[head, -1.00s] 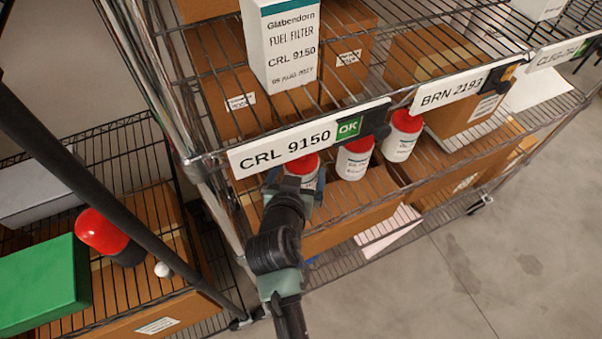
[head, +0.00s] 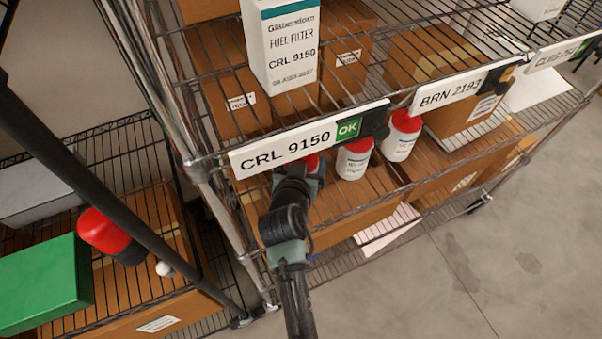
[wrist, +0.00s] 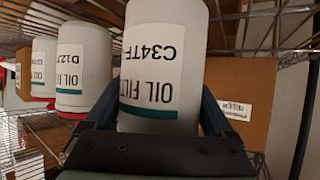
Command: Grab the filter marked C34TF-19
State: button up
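In the wrist view a white canister (wrist: 163,65) with a teal stripe reads "OIL FILT" and "C34TF", upside down in the picture; the rest of its marking is out of sight. My gripper (wrist: 160,100) has one finger on each side of it, very close to its sides; whether they press on it I cannot tell. In the head view my gripper (head: 297,182) is under the "CRL 9150" sign at the shelf. It hides most of this filter; part of its red cap (head: 312,161) shows.
Two similar red-capped filters stand to the right, a near one (head: 353,160) and a farther one (head: 402,137). The "CRL 9150" sign (head: 285,150) and shelf edge are just above my gripper. A Glabendorn fuel filter box (head: 283,45) stands on the shelf above.

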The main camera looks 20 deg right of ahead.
grip_shut()
jog(key=shift+r, duration=0.15)
jog(key=shift+r, duration=0.1)
